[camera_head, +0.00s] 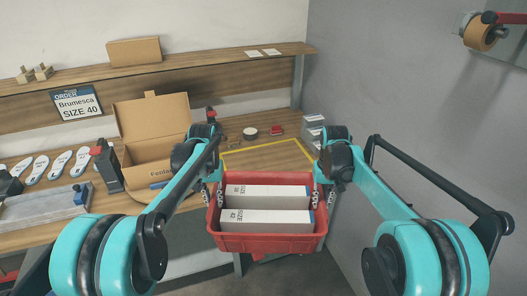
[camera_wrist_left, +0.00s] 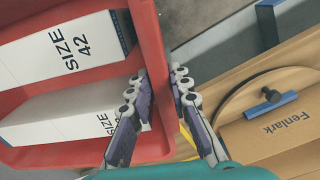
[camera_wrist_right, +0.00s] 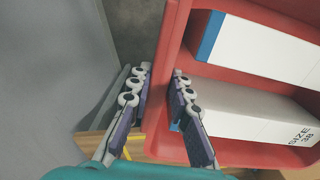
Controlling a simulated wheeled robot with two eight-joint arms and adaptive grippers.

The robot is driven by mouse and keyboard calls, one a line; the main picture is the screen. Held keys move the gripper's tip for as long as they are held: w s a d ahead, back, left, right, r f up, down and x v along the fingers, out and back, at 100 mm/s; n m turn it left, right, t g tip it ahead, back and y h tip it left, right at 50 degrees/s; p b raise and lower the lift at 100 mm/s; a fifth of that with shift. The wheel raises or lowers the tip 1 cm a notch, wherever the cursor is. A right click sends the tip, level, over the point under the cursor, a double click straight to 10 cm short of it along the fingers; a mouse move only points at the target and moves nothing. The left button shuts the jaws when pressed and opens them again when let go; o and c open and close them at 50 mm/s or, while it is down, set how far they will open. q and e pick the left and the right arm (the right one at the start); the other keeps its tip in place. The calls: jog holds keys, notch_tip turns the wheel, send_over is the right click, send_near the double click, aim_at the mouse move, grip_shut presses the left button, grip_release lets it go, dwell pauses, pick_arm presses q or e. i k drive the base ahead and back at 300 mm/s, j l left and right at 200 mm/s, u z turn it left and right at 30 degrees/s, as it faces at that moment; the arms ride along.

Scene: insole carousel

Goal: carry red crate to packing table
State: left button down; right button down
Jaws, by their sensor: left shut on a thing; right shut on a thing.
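The red crate (camera_head: 267,243) hangs level between my two grippers, in front of the packing table (camera_head: 267,158). It holds two white boxes (camera_head: 266,217); one reads SIZE 42 in the left wrist view. My left gripper (camera_head: 212,195) is shut on the crate's left wall, one finger inside and one outside, as the left wrist view (camera_wrist_left: 161,84) shows. My right gripper (camera_head: 324,195) is shut on the right wall the same way. A yellow outline on the tabletop lies just beyond the crate, partly hidden by the crate and arms.
The outlined area looks bare. An open carton (camera_head: 150,130) and a dark upright tool (camera_head: 108,168) stand left of it. Small white boxes (camera_head: 313,122), a red item (camera_head: 278,130) and a tape roll (camera_head: 250,132) lie at the back. A grey wall (camera_head: 400,100) closes the right side.

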aim_at(268, 162)
jog(key=i+u, duration=0.1)
jog(key=i, duration=1.05)
jog(key=i+l+u, duration=0.25)
jog(key=l, duration=0.25)
jog(key=l+u, duration=0.35)
jog(key=l, duration=0.35)
